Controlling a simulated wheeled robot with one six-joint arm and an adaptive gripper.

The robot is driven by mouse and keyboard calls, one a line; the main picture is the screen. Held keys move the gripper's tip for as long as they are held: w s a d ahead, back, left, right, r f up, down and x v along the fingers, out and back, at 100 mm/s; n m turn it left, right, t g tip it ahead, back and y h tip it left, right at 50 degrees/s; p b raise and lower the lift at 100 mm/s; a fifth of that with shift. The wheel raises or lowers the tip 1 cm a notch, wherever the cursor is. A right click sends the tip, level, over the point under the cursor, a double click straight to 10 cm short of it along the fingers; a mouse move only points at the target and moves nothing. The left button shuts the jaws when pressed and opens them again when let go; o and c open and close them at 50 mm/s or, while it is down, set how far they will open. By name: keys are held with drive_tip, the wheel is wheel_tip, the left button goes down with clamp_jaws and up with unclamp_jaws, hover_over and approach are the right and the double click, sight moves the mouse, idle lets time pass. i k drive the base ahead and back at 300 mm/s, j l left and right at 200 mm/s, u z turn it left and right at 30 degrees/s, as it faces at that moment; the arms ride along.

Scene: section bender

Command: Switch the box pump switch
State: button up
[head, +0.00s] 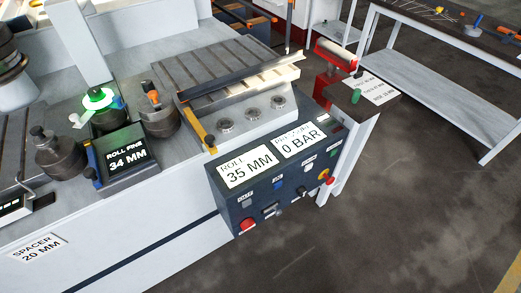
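The dark blue control box (283,193) hangs on the front of the bender, right of centre in the head view. Its top displays read "ROLL 35 MM" (249,167) and "0 BAR" (300,141). My gripper is not in view.
A red button (247,225) and a yellow-and-red knob (325,175) sit at the box's ends. A "ROLL FINE 34 MM" display (127,159) stands on the machine left of it. The floor (400,220) in front right is clear.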

sight(302, 191)
drive_tip(key=i+l, duration=0.15)
drive_tip(key=l, duration=0.2)
drive_tip(key=i+l, duration=0.15)
drive_tip(key=l, duration=0.25)
drive_tip(key=i+l, duration=0.2)
drive_tip(key=l, duration=0.15)
